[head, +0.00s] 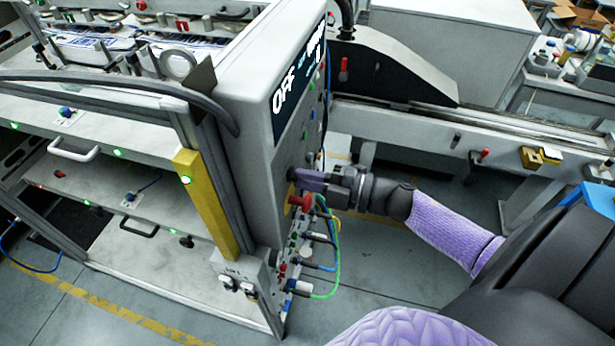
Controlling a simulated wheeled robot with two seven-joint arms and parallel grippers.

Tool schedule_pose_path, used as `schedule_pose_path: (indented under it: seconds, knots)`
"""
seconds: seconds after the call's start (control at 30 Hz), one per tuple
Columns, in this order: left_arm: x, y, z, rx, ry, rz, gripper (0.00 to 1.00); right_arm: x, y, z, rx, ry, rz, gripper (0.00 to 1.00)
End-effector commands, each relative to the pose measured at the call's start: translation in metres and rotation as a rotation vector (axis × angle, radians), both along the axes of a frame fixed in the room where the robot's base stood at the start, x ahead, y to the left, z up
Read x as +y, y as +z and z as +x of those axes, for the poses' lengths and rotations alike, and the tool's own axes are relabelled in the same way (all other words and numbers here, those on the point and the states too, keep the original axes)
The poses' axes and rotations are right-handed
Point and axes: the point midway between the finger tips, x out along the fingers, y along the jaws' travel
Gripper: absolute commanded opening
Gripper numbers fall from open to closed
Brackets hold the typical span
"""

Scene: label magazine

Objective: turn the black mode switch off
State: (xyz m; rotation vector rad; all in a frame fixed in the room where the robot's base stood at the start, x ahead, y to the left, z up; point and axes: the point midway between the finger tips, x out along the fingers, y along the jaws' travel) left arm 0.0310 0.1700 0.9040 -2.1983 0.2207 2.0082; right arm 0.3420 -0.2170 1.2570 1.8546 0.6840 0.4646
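The grey control panel (248,120) stands at the middle, seen nearly edge-on, with a dark display (300,85) on which "OFF" can be read. My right gripper (294,176) reaches in from the right, with its fingertips at the panel face just above a red button. A small dark shape at the fingertips may be the black mode switch, but the fingers and the steep angle hide which way it points and whether it is gripped. The gap between the fingers cannot be made out. My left gripper is out of view.
The red button (300,203) with yellow around it sits just below my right gripper. Blue, green and yellow cables (330,240) loop out beneath it. A yellow post (205,200) and open shelves stand left. A conveyor rail (480,125) runs behind my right forearm.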

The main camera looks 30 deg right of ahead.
Motion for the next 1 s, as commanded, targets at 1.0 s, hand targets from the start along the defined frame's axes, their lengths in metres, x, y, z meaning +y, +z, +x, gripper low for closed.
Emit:
schedule_pose_path:
  seconds: [1.0]
  knots:
    - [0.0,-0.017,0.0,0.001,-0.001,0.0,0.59,-0.064,-0.001,-0.075,0.002,-0.001,0.0,0.47]
